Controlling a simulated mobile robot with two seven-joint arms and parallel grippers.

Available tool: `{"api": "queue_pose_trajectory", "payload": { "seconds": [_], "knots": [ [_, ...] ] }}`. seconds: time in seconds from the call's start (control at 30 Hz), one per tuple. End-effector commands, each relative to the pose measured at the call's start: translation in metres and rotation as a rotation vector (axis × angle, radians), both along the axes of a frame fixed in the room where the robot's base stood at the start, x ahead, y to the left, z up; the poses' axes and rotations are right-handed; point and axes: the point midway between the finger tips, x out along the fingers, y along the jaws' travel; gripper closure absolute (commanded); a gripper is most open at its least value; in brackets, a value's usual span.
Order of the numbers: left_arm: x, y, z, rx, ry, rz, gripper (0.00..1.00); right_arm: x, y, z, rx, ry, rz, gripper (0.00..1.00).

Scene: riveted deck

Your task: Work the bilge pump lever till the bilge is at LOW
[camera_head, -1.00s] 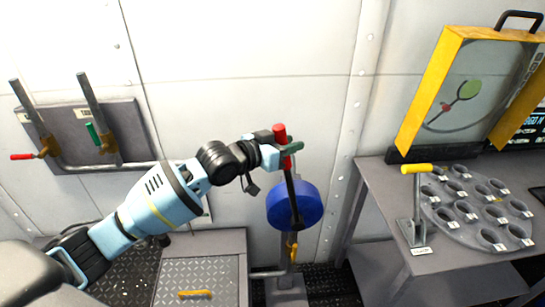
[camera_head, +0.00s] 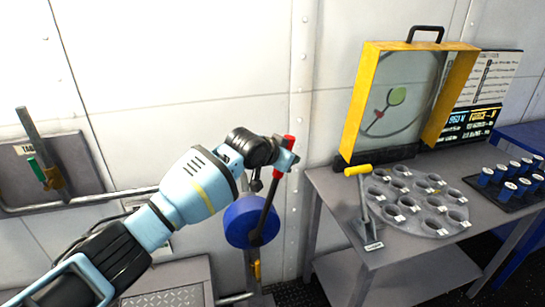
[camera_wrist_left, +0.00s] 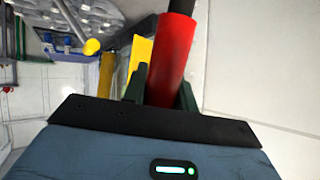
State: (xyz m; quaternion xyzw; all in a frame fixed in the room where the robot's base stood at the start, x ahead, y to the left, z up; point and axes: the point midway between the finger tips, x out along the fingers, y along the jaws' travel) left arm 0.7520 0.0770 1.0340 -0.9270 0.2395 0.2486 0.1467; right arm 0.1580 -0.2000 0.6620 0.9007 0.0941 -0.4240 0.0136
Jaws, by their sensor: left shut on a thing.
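The pump lever (camera_head: 267,212) is a dark rod with a red grip (camera_head: 278,172). It rises beside the blue round pump body (camera_head: 238,222) at the wall and leans to the right at its top. My left gripper (camera_head: 284,157) is shut on the red grip, close to the upper end. In the left wrist view the red grip (camera_wrist_left: 172,62) stands between the dark fingers. I cannot make out a bilge level reading. My right gripper is not in view.
Blue cylinders (camera_head: 510,183) stand farther right. A wall panel with a valve (camera_head: 50,177) is at the left.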

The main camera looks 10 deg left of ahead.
Motion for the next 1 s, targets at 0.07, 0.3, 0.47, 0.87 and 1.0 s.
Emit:
{"api": "queue_pose_trajectory", "payload": {
  "seconds": [0.07, 0.3, 0.47, 0.87, 1.0],
  "knots": [
    [0.004, -0.012, -0.005, 0.024, 0.013, -0.005, 1.0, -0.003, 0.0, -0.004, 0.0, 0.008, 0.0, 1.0],
    [0.011, -0.027, -0.013, 0.082, 0.042, -0.004, 1.0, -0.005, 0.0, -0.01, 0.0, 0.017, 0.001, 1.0],
    [0.014, -0.032, -0.015, 0.099, 0.049, -0.004, 1.0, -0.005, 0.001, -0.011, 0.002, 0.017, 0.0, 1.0],
    [0.014, -0.033, -0.016, 0.105, 0.054, -0.002, 1.0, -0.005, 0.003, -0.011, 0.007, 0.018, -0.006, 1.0],
    [0.014, -0.032, -0.017, 0.104, 0.054, -0.002, 0.62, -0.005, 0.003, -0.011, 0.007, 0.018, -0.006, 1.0]
  ]
}}
